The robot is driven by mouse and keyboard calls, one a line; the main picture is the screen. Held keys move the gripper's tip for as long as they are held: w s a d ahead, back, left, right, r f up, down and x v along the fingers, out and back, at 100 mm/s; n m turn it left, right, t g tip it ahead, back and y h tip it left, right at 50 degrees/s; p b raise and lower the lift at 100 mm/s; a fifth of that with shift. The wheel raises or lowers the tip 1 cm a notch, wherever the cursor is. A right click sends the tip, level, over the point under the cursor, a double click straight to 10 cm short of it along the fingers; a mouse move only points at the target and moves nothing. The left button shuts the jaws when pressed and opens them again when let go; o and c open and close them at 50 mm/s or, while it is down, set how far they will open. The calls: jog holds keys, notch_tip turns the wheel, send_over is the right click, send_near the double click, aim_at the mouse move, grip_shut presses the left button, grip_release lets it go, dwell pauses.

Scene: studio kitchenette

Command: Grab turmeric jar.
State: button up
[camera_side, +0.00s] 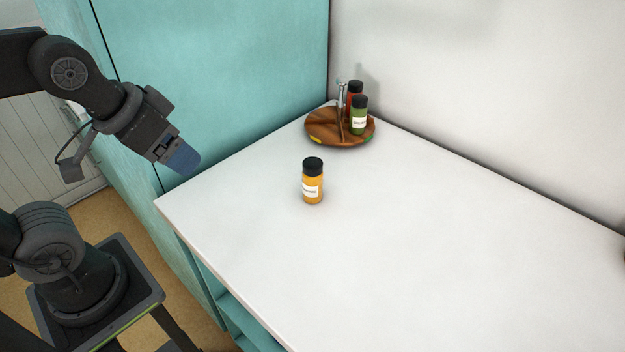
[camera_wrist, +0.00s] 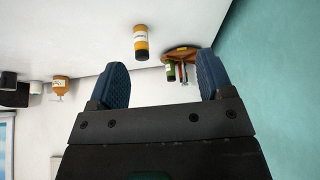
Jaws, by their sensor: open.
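The turmeric jar (camera_side: 312,187) is a small jar of yellow-orange spice with a black lid and a white label. It stands upright on the white counter, near its left part. It also shows in the wrist view (camera_wrist: 140,40), upside down, beyond my fingertips. My gripper (camera_side: 184,160) is open and empty, left of the jar and above the counter's left corner in the side view. Its two blue fingers (camera_wrist: 162,78) are spread apart in the wrist view, with nothing between them at close range.
A teal panel (camera_side: 220,80) rises behind the counter (camera_side: 420,240), which is clear around the jar.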

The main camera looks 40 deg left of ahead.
jog(key=w+d+r+n+g, duration=0.25)
jog(key=w+n, duration=0.35)
jog(key=w, duration=0.4)
jog(key=n+g, duration=0.3)
jog(key=n, duration=0.4)
send_over(313, 176)
jog(key=w+a, duration=0.1)
notch_tip(313, 176, down, 4)
jog(key=shift+w+f, duration=0.1)
jog(key=shift+f, duration=0.4)
jog(key=f, duration=1.3)
jog(key=shift+w+a, duration=0.1)
jog(key=shift+a, duration=0.1)
jog(key=c, duration=1.1)
